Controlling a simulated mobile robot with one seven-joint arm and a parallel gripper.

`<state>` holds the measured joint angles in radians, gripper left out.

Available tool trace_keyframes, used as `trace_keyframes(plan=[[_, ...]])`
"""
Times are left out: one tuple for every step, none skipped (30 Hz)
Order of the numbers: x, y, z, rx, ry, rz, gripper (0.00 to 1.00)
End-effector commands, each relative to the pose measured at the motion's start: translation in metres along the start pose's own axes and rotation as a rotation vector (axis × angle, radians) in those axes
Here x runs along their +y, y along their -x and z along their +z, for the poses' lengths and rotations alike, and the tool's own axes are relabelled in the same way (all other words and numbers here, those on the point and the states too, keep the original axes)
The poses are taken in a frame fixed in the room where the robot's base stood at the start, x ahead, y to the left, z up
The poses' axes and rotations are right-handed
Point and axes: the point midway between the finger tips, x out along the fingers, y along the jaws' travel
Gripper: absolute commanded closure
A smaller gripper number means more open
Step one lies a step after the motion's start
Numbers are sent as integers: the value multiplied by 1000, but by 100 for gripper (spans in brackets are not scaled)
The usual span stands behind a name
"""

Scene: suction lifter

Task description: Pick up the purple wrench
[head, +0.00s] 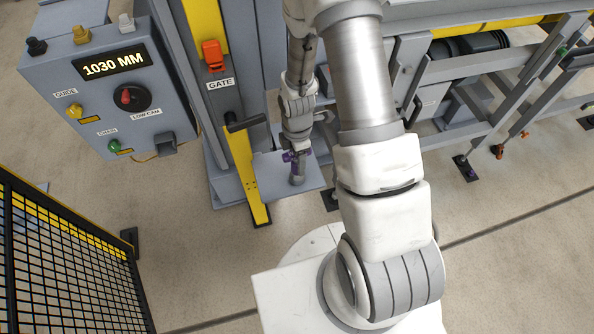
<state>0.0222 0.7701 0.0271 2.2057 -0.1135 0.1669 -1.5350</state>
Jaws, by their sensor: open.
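A small purple piece (287,157), probably the wrench, shows at the end of my arm, above a grey plate (265,178) at the foot of the yellow-edged post. It is partly hidden and its full shape cannot be made out. My gripper (297,158) points down right at it, and its fingers are too small and overlapped to separate clearly. A short grey cylinder (297,178) shows just below the purple piece. I cannot tell whether the gripper touches the purple piece.
A grey control box (85,75) reading 1030 MM stands at left. A dark lever (246,123) juts out left of my gripper. A black mesh fence (65,260) fills the lower left. A grey frame (470,68) stands at right. The floor between is open.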

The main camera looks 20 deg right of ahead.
Motion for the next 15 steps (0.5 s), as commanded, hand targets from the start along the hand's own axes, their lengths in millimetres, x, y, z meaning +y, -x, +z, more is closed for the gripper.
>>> trace_keyframes(plan=[[0,0,0,0,0,0,33],[0,0,0,0,0,1,33],[0,0,0,0,0,1,33],[0,0,0,0,0,0,33],[0,0,0,0,0,0,33],[0,0,0,0,0,0,38],[0,0,0,0,0,0,43],[0,0,0,0,0,0,49],[0,0,0,0,0,0,56],[0,0,0,0,0,0,61],[0,0,0,0,0,0,67],[0,0,0,0,0,0,74],[0,0,0,0,0,0,79],[0,0,0,0,0,0,85],[0,0,0,0,0,0,92]])
